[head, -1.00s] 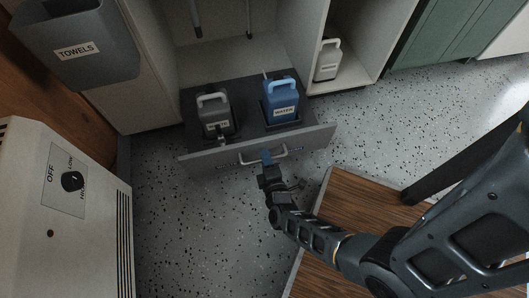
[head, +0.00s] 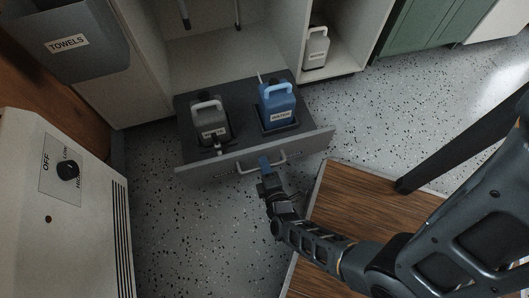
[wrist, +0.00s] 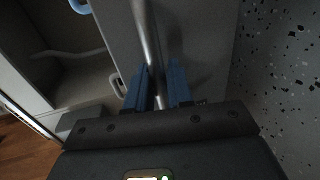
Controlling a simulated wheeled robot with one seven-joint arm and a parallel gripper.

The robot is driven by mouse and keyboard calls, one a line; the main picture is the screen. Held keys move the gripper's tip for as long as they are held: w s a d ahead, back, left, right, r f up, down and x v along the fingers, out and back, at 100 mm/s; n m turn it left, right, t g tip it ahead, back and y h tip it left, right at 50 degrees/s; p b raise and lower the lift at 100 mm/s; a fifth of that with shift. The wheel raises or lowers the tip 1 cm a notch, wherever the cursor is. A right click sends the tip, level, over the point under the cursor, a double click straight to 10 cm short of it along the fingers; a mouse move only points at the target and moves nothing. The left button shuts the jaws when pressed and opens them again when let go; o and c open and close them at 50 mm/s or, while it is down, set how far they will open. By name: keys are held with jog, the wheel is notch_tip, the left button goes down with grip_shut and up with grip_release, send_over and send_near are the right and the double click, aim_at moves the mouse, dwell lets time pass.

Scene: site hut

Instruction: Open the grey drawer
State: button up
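The grey drawer (head: 190,174) is pulled well out of the cabinet's base in the head view. A grey jug (head: 207,118) and a blue jug (head: 277,104) labelled WATER stand upright in it. Its pale bar handle (head: 279,157) is on the front face. My gripper (head: 265,163) is at the middle of this handle. In the wrist view the handle bar (wrist: 149,38) runs between the two blue fingers of my gripper (wrist: 159,82), which are closed around it. The exact contact is dark and partly hidden.
A wood-topped surface (head: 345,205) with a dark leg lies right of the drawer, under my arm. A white heater (head: 40,215) with a dial stands at left. A TOWELS bin (head: 65,62) hangs upper left. A white jug (head: 316,48) stands on a shelf. Speckled floor lies clear before the drawer.

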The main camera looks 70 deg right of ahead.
jog(key=shift+o, duration=1.2)
jog(key=p+v, duration=0.1)
jog(key=v, duration=0.6)
jog(key=shift+s+a+p, duration=0.25)
jog(key=shift+a+p, duration=0.1)
jog(key=s+a+r+m+t+y, duration=0.2)
jog(key=s+a+r+m+y, duration=0.15)
jog(key=r, duration=0.55)
jog(key=s+a+r+m+t+y, duration=0.25)
jog(key=a+r+y, duration=0.2)
jog(key=r, duration=0.55)
notch_tip(320, 180, up, 47)
jog(key=s+d+m+y+p, duration=0.1)
jog(key=y+p, duration=0.3)
jog(key=p, duration=2.2)
jog(key=shift+s+d+f+m+t, duration=0.15)
jog(key=shift+s+d+m+t, duration=0.2)
jog(key=shift+s, duration=0.25)
